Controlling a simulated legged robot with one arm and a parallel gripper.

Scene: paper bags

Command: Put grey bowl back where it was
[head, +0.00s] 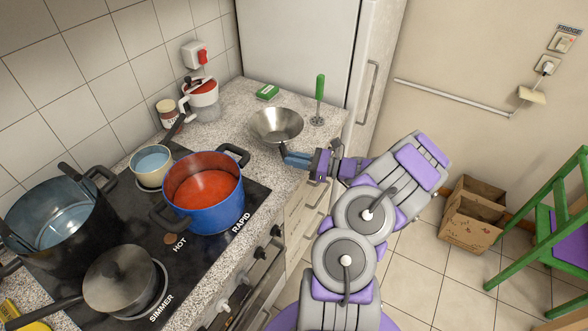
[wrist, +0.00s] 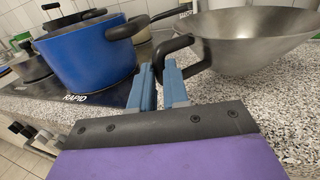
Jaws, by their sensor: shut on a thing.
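The grey bowl (head: 276,125) is a shiny metal, wok-like bowl with a black handle. In the head view it is upright at the counter, near the fridge. My gripper (head: 286,157) reaches in from the right, at the bowl's near side. In the wrist view the bowl (wrist: 255,42) fills the upper right. My blue fingers (wrist: 160,75) are shut on its black handle (wrist: 174,55). I cannot tell whether the bowl's base touches the counter or hangs slightly above it.
A blue pot (head: 212,199) of red soup stands on the hob left of the bowl. A green-handled masher (head: 319,98) stands right of it, and a green box (head: 267,92) lies behind. The fridge (head: 298,45) bounds the back. Paper bags (head: 470,222) stand on the floor.

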